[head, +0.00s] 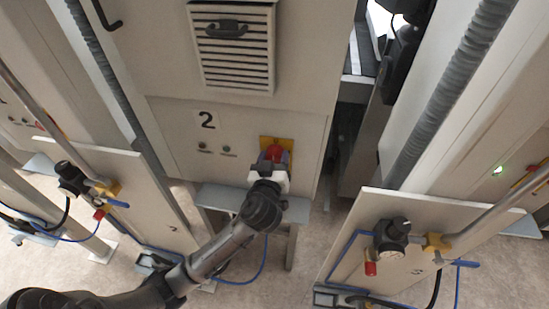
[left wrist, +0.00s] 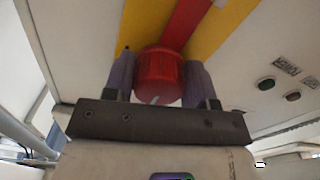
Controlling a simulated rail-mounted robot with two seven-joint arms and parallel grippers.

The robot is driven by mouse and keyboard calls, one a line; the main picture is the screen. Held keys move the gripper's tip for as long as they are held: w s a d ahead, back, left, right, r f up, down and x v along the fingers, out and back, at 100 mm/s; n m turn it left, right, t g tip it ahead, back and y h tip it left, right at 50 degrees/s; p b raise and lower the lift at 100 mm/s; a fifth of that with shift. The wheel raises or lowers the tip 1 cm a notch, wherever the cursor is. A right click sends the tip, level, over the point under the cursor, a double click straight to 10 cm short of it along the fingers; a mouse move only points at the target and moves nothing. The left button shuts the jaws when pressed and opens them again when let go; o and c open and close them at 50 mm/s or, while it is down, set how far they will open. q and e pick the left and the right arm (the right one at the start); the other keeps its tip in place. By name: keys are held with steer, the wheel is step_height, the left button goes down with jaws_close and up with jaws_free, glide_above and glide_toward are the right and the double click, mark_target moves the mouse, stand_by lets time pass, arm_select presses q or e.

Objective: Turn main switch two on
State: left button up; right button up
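Main switch two is a red rotary knob (left wrist: 158,75) on a yellow plate (head: 290,145), low on the front of the grey cabinet marked 2 (head: 207,119). In the left wrist view a red bar runs from behind the knob toward the upper right across the yellow. A small pale mark shows at the knob's lower edge. My left gripper (head: 276,160) is at the knob, with one grey finger on each side. No gap shows between fingers and knob, so it looks closed on it. My right gripper is not in view.
Two indicator buttons (head: 215,150) sit left of the switch, below a vent grille (head: 234,50). A grey ledge (head: 225,200) is just below the switch. Panels with regulators and blue hoses stand left (head: 130,185) and right (head: 435,225).

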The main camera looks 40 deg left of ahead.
arm_select(q)
steer(key=c, duration=0.5)
steer(key=shift+o, duration=0.2)
steer(key=shift+r+m+p, duration=0.1)
steer(key=shift+m+p, duration=0.55)
steer(key=shift+m, duration=0.25)
steer(key=m+p, duration=0.3)
steer(key=m, duration=0.2)
steer(key=shift+a, duration=0.1)
steer(key=m+p, duration=0.2)
steer(key=m, duration=0.1)
steer(key=m+p, duration=0.1)
steer(key=m, duration=0.2)
steer(key=shift+s+a+r+p, duration=0.1)
steer(key=shift+r+p, duration=0.05)
steer(key=shift+p, duration=0.2)
steer(key=m+p, duration=0.2)
steer(key=m, duration=0.2)
steer(key=shift+m+p, duration=0.4)
steer(key=shift+m, duration=0.3)
